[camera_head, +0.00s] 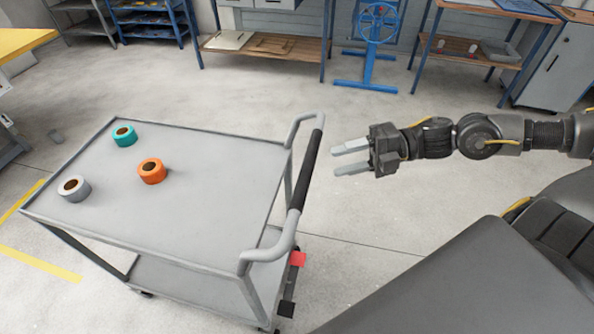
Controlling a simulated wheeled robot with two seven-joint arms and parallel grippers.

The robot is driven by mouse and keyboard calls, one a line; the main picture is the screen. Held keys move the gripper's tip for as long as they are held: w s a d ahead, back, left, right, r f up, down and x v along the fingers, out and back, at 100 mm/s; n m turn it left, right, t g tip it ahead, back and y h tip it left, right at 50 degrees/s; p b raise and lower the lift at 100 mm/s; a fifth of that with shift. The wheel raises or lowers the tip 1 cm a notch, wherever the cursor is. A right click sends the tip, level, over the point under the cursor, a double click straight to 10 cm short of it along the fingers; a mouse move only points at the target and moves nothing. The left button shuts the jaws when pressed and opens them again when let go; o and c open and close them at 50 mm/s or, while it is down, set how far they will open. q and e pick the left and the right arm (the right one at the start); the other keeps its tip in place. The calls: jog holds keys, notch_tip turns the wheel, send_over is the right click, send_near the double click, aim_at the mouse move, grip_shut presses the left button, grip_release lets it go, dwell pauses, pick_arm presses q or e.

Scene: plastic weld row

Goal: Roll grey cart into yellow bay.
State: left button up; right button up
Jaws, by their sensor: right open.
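The grey cart (190,196) stands at the left, with a flat top, a lower shelf and a push handle (312,170) with a dark grip on its right end. A teal tape roll (125,136), an orange tape roll (152,171) and a grey tape roll (74,188) lie on its top. Yellow floor lines (40,262) show at the far left, beside the cart's left end; the rest of that marking is out of view or hidden by the cart. My right gripper (351,159) is open and empty, just right of the handle and apart from it. My left gripper is out of view.
Blue-framed workbenches (265,48) and a blue stand (372,50) line the back wall. A yellow-topped table (22,42) is at the upper left. The floor behind the cart is clear.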

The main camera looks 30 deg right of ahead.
aim_at(313, 167)
jog(key=x, duration=0.9)
jog(key=shift+w+a, duration=0.1)
jog(key=shift+w+a+f, duration=0.15)
jog(key=shift+a+f, duration=0.05)
jog(key=shift+a, duration=0.35)
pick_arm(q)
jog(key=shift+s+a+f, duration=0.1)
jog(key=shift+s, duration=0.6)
pick_arm(e)
grip_shut()
